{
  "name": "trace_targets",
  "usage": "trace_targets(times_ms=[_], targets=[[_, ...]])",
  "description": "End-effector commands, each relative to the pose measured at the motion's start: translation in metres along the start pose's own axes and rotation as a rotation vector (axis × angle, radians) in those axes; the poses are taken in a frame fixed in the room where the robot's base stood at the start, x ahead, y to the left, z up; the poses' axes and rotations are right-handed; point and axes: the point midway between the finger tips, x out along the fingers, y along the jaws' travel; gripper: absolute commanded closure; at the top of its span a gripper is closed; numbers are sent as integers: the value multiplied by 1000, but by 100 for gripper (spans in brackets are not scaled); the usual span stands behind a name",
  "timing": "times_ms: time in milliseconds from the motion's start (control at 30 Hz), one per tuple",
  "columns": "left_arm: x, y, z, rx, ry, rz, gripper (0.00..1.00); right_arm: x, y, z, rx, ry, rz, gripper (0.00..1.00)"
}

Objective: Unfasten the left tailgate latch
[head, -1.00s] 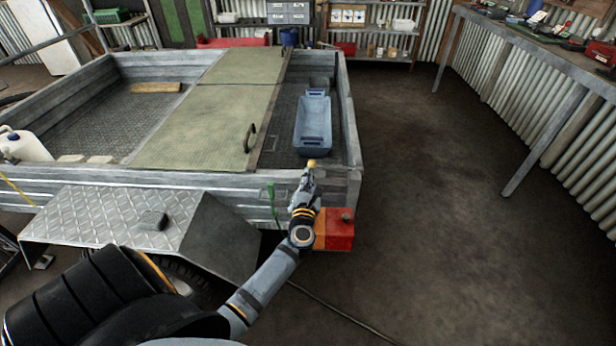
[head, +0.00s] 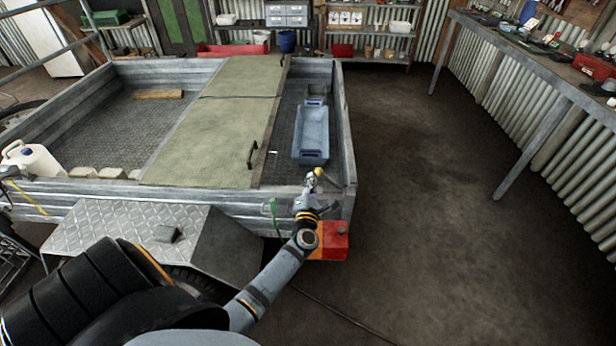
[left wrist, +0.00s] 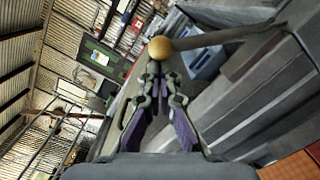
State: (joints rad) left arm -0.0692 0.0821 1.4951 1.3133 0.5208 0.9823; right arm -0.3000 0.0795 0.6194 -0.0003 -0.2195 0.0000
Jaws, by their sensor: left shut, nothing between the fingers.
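The metal trailer's tailgate (head: 347,130) stands upright at its right end. The left tailgate latch shows as a lever with a yellow ball knob (head: 319,172) at the near corner. In the left wrist view the knob (left wrist: 160,49) is just beyond the fingertips, with its rod running off to the upper right. My left gripper (head: 312,183) is at this corner, shut with nothing between its fingers. The gripper (left wrist: 157,72) has its tips close to the knob; whether they touch it I cannot tell. The latch's lower part is hidden. My right gripper is not in view.
A blue tub (head: 311,135) lies in the trailer beside a green board (head: 215,135). The floor right of the trailer is clear up to the workbench (head: 540,70).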

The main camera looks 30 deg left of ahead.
Motion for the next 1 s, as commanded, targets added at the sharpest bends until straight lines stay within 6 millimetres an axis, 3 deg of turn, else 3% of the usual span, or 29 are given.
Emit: trace_targets(times_ms=[33,100,500,1000], targets=[[1,9,10,40,1,-4,100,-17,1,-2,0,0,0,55],[2,12,17,106,1,-8,100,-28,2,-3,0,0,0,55],[4,14,56,485,0,-34,100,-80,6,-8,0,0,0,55],[6,0,90,804,0,-55,100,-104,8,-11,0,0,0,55]])
